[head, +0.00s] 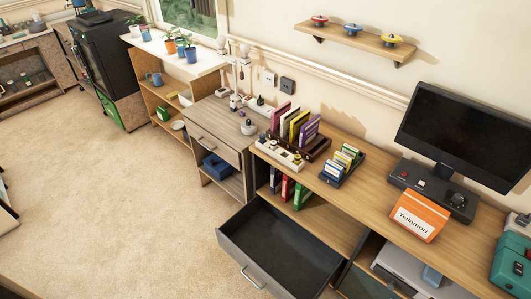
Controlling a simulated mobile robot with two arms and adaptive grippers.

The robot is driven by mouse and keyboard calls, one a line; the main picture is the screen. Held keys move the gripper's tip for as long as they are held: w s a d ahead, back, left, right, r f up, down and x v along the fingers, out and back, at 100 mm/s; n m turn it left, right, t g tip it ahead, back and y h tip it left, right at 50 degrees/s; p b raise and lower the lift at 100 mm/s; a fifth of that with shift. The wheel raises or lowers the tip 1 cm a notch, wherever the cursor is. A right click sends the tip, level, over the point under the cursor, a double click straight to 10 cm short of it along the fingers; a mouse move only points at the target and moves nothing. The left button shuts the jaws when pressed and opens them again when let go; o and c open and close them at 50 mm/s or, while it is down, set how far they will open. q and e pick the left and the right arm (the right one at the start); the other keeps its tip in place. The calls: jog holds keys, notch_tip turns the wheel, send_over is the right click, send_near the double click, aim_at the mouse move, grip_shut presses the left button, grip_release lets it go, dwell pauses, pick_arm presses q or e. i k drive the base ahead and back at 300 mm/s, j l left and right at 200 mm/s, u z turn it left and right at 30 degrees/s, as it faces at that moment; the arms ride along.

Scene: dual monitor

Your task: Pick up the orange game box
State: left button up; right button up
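The orange game box (416,219) stands out on the right side of the wooden desk (345,195). It has a white label that reads "Tellamori". It sits near the front edge of the desk, in front of a dark console with knobs (432,188), and hides part of that console's front. I cannot tell whether the box touches the console. Neither of my grippers is in view.
A black monitor (465,135) stands behind the console. A teal case (513,264) is to the right of the box. An open, empty-looking drawer (283,248) juts out at lower middle. Racks of coloured cases (343,165) stand left on the desk. The carpet (120,200) is largely clear.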

aim_at(421, 217)
jog(key=k+u, duration=0.1)
jog(key=u, duration=0.15)
jog(key=z, duration=1.4)
